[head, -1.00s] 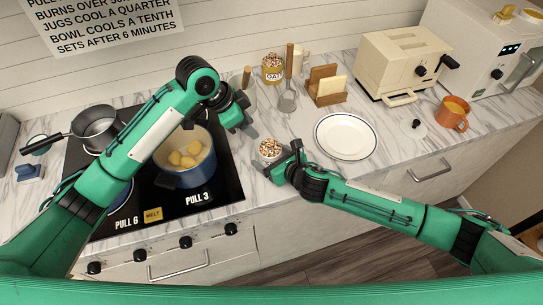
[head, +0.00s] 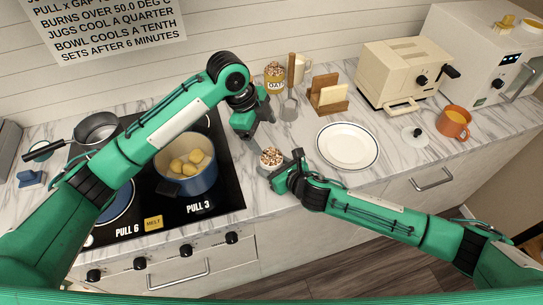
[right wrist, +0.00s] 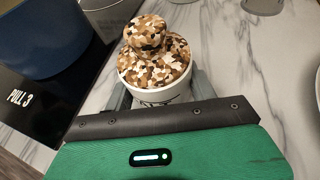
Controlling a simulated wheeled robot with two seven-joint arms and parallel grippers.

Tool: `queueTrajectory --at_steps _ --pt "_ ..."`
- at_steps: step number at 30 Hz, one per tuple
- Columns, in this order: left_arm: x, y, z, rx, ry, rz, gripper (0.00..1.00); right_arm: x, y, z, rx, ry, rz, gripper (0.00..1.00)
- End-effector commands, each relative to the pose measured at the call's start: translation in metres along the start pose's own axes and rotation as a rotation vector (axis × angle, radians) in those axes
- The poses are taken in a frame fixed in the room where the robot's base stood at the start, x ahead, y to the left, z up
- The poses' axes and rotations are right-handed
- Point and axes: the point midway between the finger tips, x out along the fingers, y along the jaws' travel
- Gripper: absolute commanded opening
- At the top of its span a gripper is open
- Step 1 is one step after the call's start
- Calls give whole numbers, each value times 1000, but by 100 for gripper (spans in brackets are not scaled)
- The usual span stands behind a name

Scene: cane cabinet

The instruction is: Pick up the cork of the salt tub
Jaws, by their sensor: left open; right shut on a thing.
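The salt tub (right wrist: 150,94) is a small white tub whose label is mostly hidden. Its speckled brown-and-white cork (right wrist: 146,34) sits in its mouth with a round knob on top; the cork also shows in the head view (head: 270,157). My right gripper (head: 280,174) is shut on the tub, with a finger on either side of it in the right wrist view. My left gripper (head: 249,129) is open and empty, pointing down, a little behind and to the left of the tub, apart from the cork.
A blue pot (head: 187,172) of yellow potatoes stands on the black hob (head: 222,188) just left. An OAT tub (head: 275,80) and a wood-handled utensil (head: 290,95) stand behind. A white plate (head: 347,146), card holder (head: 328,97), toaster (head: 398,72) and orange mug (head: 453,122) stand right.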

Motion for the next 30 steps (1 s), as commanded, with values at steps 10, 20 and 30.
queueTrajectory --at_steps 10,20,30 --pt "-3 -13 -16 634 -105 148 82 0 0 0 0 0 0 33" --pt "-10 -21 -18 1074 -150 298 82 0 0 0 0 0 0 33" --pt "14 -17 -9 1169 -152 339 82 0 0 0 0 0 0 33"
